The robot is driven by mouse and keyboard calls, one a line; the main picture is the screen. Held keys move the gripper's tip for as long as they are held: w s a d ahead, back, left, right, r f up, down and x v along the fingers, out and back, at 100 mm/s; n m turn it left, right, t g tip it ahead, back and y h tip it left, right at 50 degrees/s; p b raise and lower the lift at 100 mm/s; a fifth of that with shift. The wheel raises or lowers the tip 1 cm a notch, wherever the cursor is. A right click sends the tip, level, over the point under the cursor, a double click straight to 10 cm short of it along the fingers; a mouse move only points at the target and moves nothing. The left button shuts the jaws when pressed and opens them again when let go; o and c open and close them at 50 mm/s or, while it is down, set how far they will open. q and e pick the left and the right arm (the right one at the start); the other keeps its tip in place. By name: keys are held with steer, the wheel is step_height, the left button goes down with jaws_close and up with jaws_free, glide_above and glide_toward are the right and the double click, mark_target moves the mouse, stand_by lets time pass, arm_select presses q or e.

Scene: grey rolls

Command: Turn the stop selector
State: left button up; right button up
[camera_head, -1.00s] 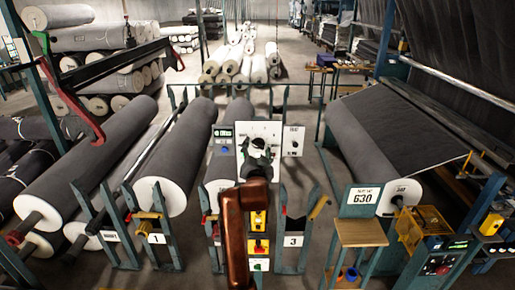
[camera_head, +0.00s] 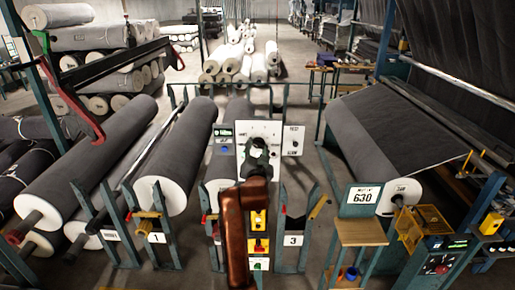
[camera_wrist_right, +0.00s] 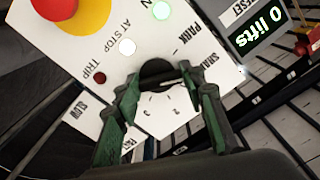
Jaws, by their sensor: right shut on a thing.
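The stop selector is a black knob (camera_wrist_right: 157,70) on a white panel (camera_wrist_right: 100,45), with numbers and words printed around it. My right gripper (camera_wrist_right: 158,84) has its green-black fingers on either side of the knob and is shut on it. In the head view, my right gripper (camera_head: 258,148) is in front of the white panel (camera_head: 273,130) in the middle and hides most of the knob. My left gripper is not in view.
The wrist view shows a red button (camera_wrist_right: 55,8) on yellow, a lit green lamp (camera_wrist_right: 162,10) and a display (camera_wrist_right: 262,32) reading "0 lifts". Stands numbered 1 (camera_head: 155,238) and 3 (camera_head: 293,240) flank my arm. Large grey rolls (camera_head: 185,140) lie behind.

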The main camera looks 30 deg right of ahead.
steer(key=n+p, duration=0.3)
steer(key=shift+n, duration=0.3)
steer(key=shift+f+n+p, duration=0.1)
steer(key=shift+n+p, duration=1.8)
steer(key=shift+n, duration=0.2)
steer(key=o, duration=1.2)
steer(key=shift+c, duration=0.2)
steer(key=shift+s, duration=0.1)
steer(key=v, duration=1.2)
steer(key=shift+d, duration=0.1)
